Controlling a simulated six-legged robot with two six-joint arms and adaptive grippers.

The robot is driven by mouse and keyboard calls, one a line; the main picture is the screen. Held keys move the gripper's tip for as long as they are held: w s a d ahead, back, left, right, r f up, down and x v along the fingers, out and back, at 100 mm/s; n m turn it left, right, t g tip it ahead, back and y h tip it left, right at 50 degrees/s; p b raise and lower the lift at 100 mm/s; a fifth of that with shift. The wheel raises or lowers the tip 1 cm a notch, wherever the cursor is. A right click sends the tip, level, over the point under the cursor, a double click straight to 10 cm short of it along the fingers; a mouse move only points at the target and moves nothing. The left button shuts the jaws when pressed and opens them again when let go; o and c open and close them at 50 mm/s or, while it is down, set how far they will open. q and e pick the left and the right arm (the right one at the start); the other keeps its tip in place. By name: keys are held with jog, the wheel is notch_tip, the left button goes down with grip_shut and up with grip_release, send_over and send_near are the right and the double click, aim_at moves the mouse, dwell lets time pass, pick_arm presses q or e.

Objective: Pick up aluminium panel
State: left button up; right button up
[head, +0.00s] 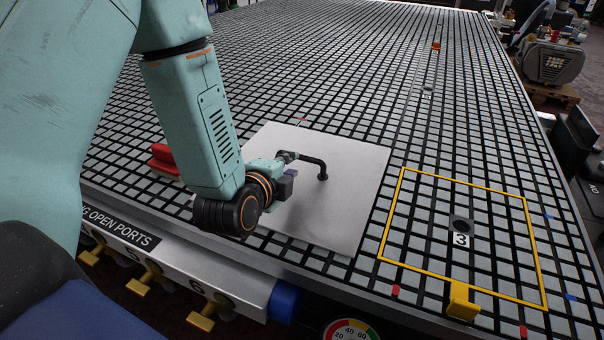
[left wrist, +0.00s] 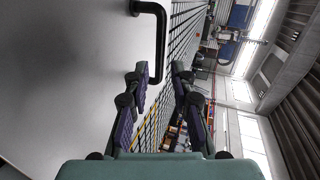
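The aluminium panel (head: 352,212) is a flat pale square sheet lying on the grid table near its front edge. A black bar handle (head: 309,160) stands on it. In the left wrist view the panel (left wrist: 60,60) fills the left side, with the handle (left wrist: 160,42) at top centre. My left gripper (head: 288,177) is low over the panel, beside the handle's near end. In the left wrist view its fingers (left wrist: 159,74) are apart, with the handle's lower end near the left fingertip. I cannot tell whether they touch. My right gripper is not in view.
A yellow-outlined zone (head: 400,186) marked 3 lies right of the panel, with a yellow block (head: 462,300) at its front edge. A red object (head: 163,158) sits left of the panel. Yellow port knobs (head: 151,278) line the table front. The grid behind is mostly clear.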

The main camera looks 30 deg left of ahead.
aim_at(301, 156)
pick_arm(q)
jog(key=shift+w+d+f, duration=0.1)
jog(key=shift+w+d, duration=0.05)
jog(key=shift+w, duration=0.3)
jog(key=shift+w+d+f, duration=0.1)
jog(key=shift+w+d, duration=0.05)
jog(key=shift+w, duration=0.25)
jog(key=x, duration=0.2)
jog(key=a+b+x, duration=0.1)
jog(key=x, duration=0.2)
jog(key=shift+a+f, duration=0.1)
jog(key=shift+f, duration=0.1)
jog(key=shift+w+f, duration=0.1)
jog(key=shift+w, duration=0.4)
jog(key=shift+s+a, duration=0.1)
jog(key=shift+c, duration=0.4)
grip_shut()
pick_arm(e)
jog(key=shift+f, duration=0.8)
